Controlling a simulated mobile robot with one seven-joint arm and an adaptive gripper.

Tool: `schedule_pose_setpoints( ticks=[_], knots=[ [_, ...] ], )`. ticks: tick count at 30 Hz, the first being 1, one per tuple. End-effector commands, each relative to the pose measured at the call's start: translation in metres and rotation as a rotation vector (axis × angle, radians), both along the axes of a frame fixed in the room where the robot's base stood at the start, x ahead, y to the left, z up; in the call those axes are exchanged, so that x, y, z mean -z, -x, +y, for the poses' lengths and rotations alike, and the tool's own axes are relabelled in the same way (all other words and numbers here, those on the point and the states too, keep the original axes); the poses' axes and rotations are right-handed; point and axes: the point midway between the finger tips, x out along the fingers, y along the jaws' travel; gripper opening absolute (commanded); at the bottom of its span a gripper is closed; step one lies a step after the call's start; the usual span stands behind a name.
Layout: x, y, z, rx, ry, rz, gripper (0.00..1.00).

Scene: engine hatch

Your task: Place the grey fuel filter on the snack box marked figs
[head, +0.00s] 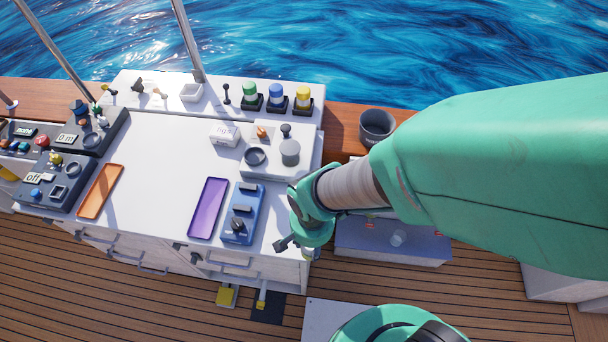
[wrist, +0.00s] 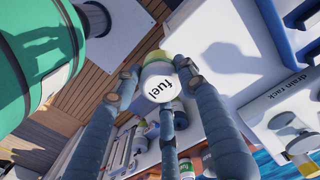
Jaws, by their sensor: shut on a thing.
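My gripper (head: 294,243) is over the right front edge of the white counter, near the blue block. In the wrist view its fingers (wrist: 158,78) are closed around a pale grey-white round thing marked "fuel", the fuel filter (wrist: 157,88), with a yellow-green part behind it. In the head view the filter is mostly hidden by my gripper. The snack box marked figs (head: 224,134) is a small white box on the back right of the counter, with nothing on top. It is well to the left of and behind my gripper.
A white fixture with a grey cylinder (head: 290,150) and a dark ring stands right of the snack box. A blue block (head: 242,215), a purple tray (head: 208,208) and an orange tray (head: 100,191) lie on the counter (head: 155,190). The counter's middle is clear. Green, blue and yellow-topped items stand behind.

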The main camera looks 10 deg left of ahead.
Motion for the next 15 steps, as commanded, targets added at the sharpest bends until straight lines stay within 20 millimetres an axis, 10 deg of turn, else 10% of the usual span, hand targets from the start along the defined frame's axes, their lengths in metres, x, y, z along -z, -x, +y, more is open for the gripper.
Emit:
schedule_pose_setpoints(
  ticks=[15],
  knots=[
    [-0.013, -0.020, 0.018, -0.003, 0.000, 0.000, 0.08]
  ],
)
